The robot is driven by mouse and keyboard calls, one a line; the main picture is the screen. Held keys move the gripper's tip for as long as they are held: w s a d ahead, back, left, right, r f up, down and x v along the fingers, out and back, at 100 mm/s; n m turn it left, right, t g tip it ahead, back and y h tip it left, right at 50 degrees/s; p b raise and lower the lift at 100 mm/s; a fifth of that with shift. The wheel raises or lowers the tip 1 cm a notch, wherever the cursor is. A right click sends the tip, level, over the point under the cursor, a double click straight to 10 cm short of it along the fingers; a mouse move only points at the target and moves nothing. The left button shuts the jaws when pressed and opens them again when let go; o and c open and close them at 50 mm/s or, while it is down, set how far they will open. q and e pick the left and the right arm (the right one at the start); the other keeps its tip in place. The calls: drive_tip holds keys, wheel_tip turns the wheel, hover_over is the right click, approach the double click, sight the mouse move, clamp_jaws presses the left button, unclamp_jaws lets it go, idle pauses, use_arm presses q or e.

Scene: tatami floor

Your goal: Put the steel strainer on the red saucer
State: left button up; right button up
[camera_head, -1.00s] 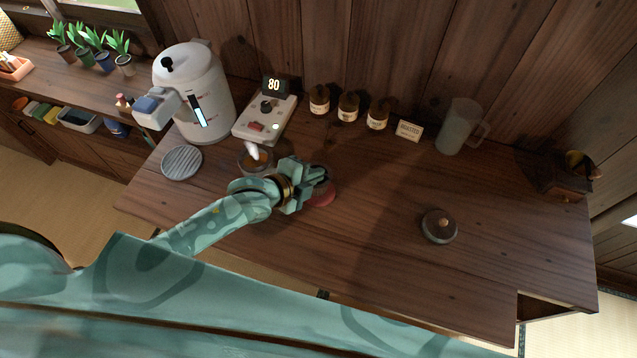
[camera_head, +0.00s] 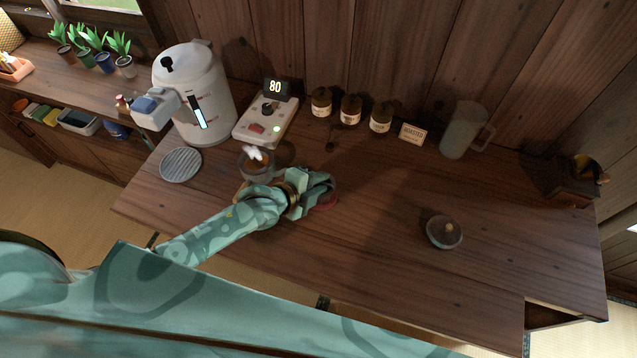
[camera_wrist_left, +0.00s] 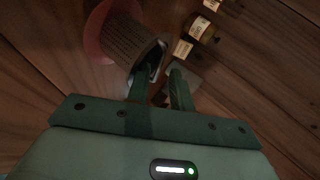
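The steel strainer (camera_wrist_left: 128,42) shows in the left wrist view as a grey-brown ribbed cup. Its rim lies by my left fingertips. The red saucer (camera_wrist_left: 98,30) lies behind and beside the strainer's far end; its contact with the strainer is not clear. In the head view the saucer (camera_head: 328,199) shows partly past my left gripper (camera_head: 318,187), which hides most of the strainer. In the wrist view the fingers of my left gripper (camera_wrist_left: 162,72) stand a narrow gap apart at the rim; whether they grip it is unclear. My right gripper is not in view.
A glass cup (camera_head: 258,168) stands left of the gripper, before the white scale (camera_head: 264,122). A kettle (camera_head: 194,95), round grille (camera_head: 181,164), several jars (camera_head: 350,110), sign (camera_head: 411,134) and pitcher (camera_head: 462,132) stand around.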

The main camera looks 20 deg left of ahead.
use_arm(q)
drive_tip(key=shift+s+f, duration=0.1)
drive_tip(key=shift+f, duration=0.05)
drive_tip(key=shift+a+r, duration=0.1)
drive_tip(key=shift+r, duration=0.15)
drive_tip(key=p+v, duration=0.3)
drive_tip(key=v, duration=0.9)
drive_tip(key=shift+f, duration=0.1)
